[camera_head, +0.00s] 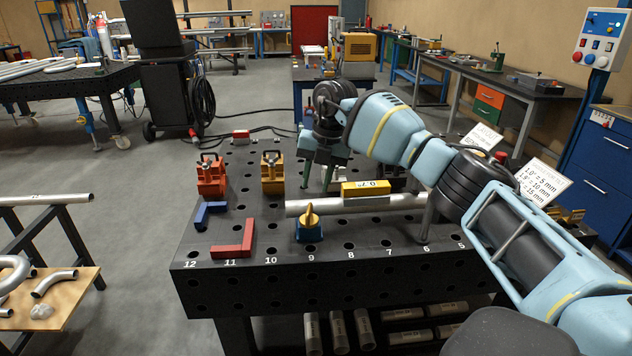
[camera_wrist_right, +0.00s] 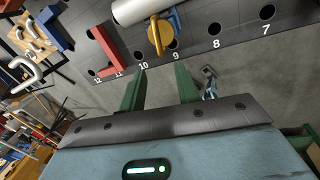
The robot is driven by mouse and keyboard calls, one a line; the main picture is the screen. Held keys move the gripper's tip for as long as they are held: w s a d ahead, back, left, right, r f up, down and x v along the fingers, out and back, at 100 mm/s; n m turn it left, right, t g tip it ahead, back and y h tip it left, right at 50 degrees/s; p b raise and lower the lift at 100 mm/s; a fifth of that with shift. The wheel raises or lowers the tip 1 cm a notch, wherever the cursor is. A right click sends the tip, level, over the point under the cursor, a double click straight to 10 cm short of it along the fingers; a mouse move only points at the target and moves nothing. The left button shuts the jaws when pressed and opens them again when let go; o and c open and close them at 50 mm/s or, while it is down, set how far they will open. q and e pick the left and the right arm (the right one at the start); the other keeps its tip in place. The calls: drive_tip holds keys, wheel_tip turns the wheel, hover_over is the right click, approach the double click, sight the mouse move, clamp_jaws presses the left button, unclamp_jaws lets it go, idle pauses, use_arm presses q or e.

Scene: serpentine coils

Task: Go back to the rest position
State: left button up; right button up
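My right gripper (camera_head: 322,172) comes in from the right in the head view, its green fingers hanging down in front of the back part of the black table (camera_head: 240,270). In the right wrist view my right gripper (camera_wrist_right: 160,88) has its two green fingers well apart, with nothing between them. A grey pipe (camera_head: 405,202) lies across the table with a yellow block (camera_head: 365,189) on top. A blue clamp with a yellow handle (camera_head: 309,225) stands in front of the pipe; it also shows in the right wrist view (camera_wrist_right: 160,34). My left gripper is in neither view.
A red L-shaped square (camera_head: 235,246), a blue angle piece (camera_head: 208,212), an orange block (camera_head: 211,176) and a yellow block (camera_head: 272,173) stand on the table's left side. A stand with a wooden shelf of bent pipes (camera_head: 50,290) is at lower left. Open floor lies between.

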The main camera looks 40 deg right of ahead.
drive_tip(key=s+a+f+n+y, duration=0.2)
drive_tip(key=a+f+y, duration=0.3)
drive_tip(key=a, duration=0.5)
drive_tip(key=s+a+f+n+y, duration=0.1)
drive_tip(key=a+f+y, duration=0.2)
drive_tip(key=a+f, duration=0.65)
drive_tip(key=s+a+f+m+t+y+p, duration=0.2)
drive_tip(key=s+a+m+t+y, duration=0.45)
drive_tip(key=a, duration=0.75)
use_arm(q)
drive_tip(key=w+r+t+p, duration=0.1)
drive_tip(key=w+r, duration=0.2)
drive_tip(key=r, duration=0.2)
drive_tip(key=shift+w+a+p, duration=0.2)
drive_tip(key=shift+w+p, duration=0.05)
drive_tip(key=shift+p, duration=0.1)
use_arm(e)
drive_tip(key=s+d+f+m+h, duration=0.4)
drive_tip(key=s+f+m, duration=0.2)
drive_tip(key=s, duration=0.5)
drive_tip(key=s+d+f+m+h, duration=0.4)
drive_tip(key=s+m, duration=0.5)
drive_tip(key=s, duration=0.3)
drive_tip(key=s+d+f+m+h, duration=0.4)
drive_tip(key=s+f+m+h, duration=0.2)
drive_tip(key=s, duration=0.5)
wheel_tip(320, 180, down, 3)
drive_tip(key=shift+s+d+r+m+t, duration=0.1)
drive_tip(key=shift+s+d+m+t, duration=0.25)
drive_tip(key=shift+m, duration=0.3)
